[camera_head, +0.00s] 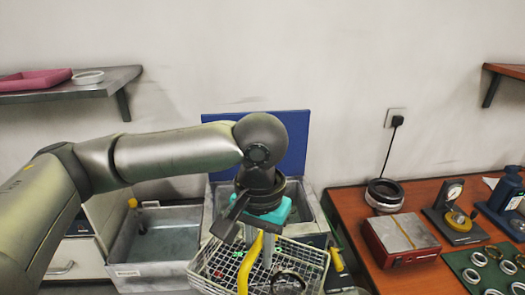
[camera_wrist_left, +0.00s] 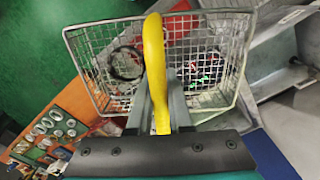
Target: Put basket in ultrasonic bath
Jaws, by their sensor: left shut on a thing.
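The wire basket (camera_head: 222,268) hangs from a yellow handle (camera_head: 246,264) at the bottom centre of the head view. A dark ring and small red and green pieces show inside it. My left gripper (camera_head: 264,250) is shut on the yellow handle, and the basket (camera_wrist_left: 90,52) with its handle (camera_wrist_left: 154,70) also shows in the left wrist view. The ultrasonic bath (camera_head: 318,226) is the metal tank with the raised blue lid (camera_head: 290,135), behind the basket. My left gripper and the basket hide part of it. My right gripper is not in view.
A grey metal sink (camera_head: 130,268) lies left of the bath. Shelves are on the wall at both sides.

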